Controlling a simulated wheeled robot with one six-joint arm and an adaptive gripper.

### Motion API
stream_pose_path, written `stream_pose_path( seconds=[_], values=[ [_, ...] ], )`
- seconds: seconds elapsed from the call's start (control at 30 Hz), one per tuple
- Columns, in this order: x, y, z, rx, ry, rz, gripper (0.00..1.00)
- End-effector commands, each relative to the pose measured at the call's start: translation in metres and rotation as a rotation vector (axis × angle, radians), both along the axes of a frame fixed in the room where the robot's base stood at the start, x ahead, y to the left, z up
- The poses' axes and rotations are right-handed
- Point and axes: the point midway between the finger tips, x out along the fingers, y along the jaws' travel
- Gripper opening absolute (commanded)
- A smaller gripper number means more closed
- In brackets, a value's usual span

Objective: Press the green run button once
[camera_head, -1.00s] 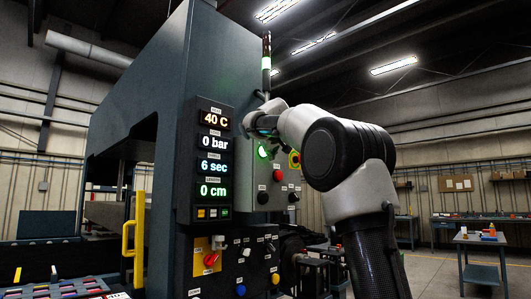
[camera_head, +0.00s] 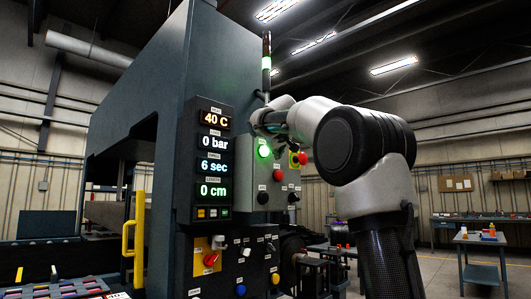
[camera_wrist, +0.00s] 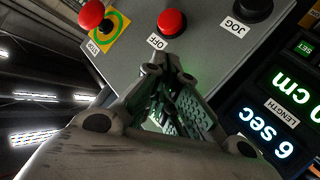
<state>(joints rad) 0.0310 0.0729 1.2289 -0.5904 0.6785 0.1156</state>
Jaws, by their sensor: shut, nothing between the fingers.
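The green run button (camera_head: 264,151) is a lit round button at the upper left of the grey control box (camera_head: 262,185) on the press. In the head view it shows clear of my arm. My gripper (camera_head: 268,122) is up by the top of that box, just above the button in the picture; the gap between them is hard to judge. In the wrist view my gripper (camera_wrist: 172,68) is shut and empty, with a green glow on its fingers. The green button is hidden there behind the gripper.
The red OFF button (camera_wrist: 172,21), the red STOP button on yellow (camera_wrist: 91,14) and the black JOG knob (camera_wrist: 252,8) sit close by on the same box. The display column (camera_head: 214,160) stands to the left and reads 40 C, 0 bar, 6 sec, 0 cm.

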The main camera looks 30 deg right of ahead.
Motion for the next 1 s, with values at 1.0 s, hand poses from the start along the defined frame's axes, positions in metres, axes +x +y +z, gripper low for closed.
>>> stream_pose_path(
  seconds=[1.0],
  values=[
    [-0.035,-0.013,0.0,0.0,0.0,0.0,0.0]
  ],
)
